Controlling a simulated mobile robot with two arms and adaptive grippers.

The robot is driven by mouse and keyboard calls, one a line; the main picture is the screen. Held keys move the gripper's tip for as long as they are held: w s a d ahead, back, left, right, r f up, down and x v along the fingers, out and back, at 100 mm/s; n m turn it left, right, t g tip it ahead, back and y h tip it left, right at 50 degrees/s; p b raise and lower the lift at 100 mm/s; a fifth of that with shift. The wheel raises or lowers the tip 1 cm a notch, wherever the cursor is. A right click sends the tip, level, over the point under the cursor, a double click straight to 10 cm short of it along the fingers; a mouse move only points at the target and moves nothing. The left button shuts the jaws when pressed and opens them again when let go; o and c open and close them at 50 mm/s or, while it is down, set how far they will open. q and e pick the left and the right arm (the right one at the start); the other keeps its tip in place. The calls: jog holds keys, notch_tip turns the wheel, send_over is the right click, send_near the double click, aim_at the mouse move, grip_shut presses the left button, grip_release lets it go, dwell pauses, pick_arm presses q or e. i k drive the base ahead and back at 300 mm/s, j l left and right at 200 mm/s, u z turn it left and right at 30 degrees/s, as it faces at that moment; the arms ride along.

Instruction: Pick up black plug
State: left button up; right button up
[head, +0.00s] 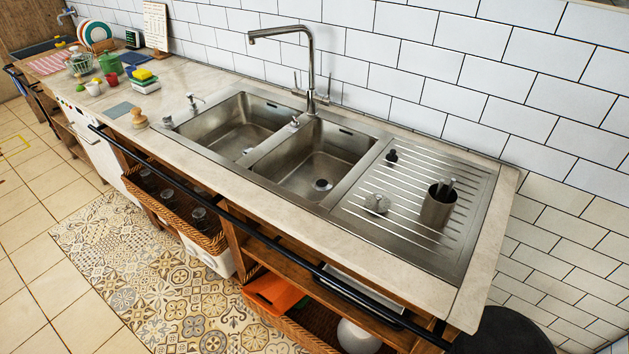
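A small black plug (391,157) stands on the ribbed steel drainboard (450,250), near its back left corner and close to the right sink bowl. A silver strainer-like piece (377,203) lies in front of it on the same drainboard. Neither of my grippers shows in the head view.
A metal cup (438,206) with utensils stands to the right of the plug. Two sink bowls lie to the left, with a tall faucet (310,65) behind them. A black rail (270,238) runs along the counter front. Baskets (205,238) sit on shelves below.

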aim_at(391, 157)
jog(key=i+j+z, duration=0.2)
jog(key=i+j, duration=0.2)
jog(key=j, duration=0.25)
jog(key=i+j+z, duration=0.1)
jog(key=j, duration=0.25)
jog(key=i, duration=0.05)
